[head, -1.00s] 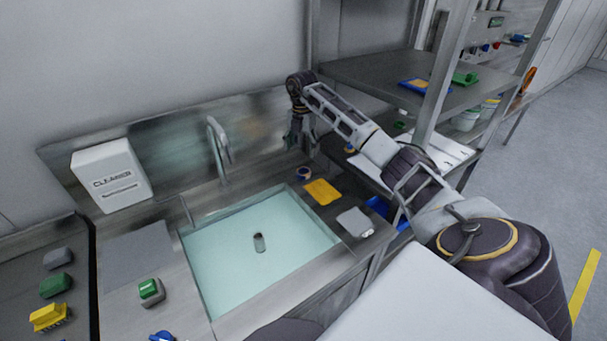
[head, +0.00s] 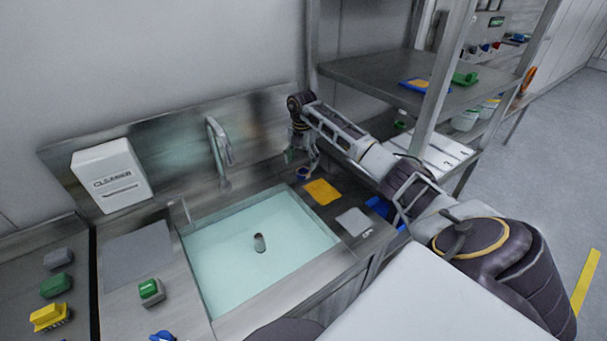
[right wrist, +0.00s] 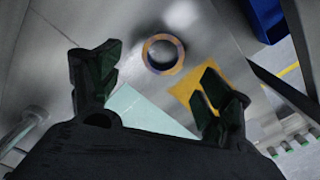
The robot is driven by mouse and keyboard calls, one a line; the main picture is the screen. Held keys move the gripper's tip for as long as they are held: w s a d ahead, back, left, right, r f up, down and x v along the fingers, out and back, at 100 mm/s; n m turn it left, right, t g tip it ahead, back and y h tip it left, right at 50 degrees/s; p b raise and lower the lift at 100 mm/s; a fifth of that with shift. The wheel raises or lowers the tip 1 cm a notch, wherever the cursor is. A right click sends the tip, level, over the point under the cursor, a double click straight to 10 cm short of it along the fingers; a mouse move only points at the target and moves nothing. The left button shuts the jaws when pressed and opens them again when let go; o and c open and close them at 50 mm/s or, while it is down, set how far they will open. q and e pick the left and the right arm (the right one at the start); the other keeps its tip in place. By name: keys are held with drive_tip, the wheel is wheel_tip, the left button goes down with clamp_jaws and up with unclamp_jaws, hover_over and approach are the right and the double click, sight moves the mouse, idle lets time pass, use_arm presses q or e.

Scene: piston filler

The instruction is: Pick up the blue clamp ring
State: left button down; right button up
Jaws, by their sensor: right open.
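The blue clamp ring (head: 302,174) lies flat on the steel counter behind the sink's right corner. In the right wrist view the ring (right wrist: 150,61) looks blue-purple and tan, with its open middle facing the camera. My right gripper (head: 302,161) is open and empty, pointing down just above the ring. In the right wrist view its two dark green fingers (right wrist: 159,66) are spread, with the ring beyond and between their tips. No contact with the ring shows. In the head view the fingers partly overlap the area by the ring. My left gripper is not in view.
A yellow cloth (head: 322,192) and a grey pad (head: 354,221) lie right of the water-filled sink (head: 220,262). The faucet (head: 217,150) stands left of my right gripper. A shelf rack with an upright post (head: 436,95) stands close on the right.

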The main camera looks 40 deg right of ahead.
sight(303, 170)
wheel_tip(303, 170, down, 4)
drive_tip(key=shift+d+r, duration=0.1)
drive_tip(key=shift+r, duration=0.1)
drive_tip(key=shift+f, duration=0.65)
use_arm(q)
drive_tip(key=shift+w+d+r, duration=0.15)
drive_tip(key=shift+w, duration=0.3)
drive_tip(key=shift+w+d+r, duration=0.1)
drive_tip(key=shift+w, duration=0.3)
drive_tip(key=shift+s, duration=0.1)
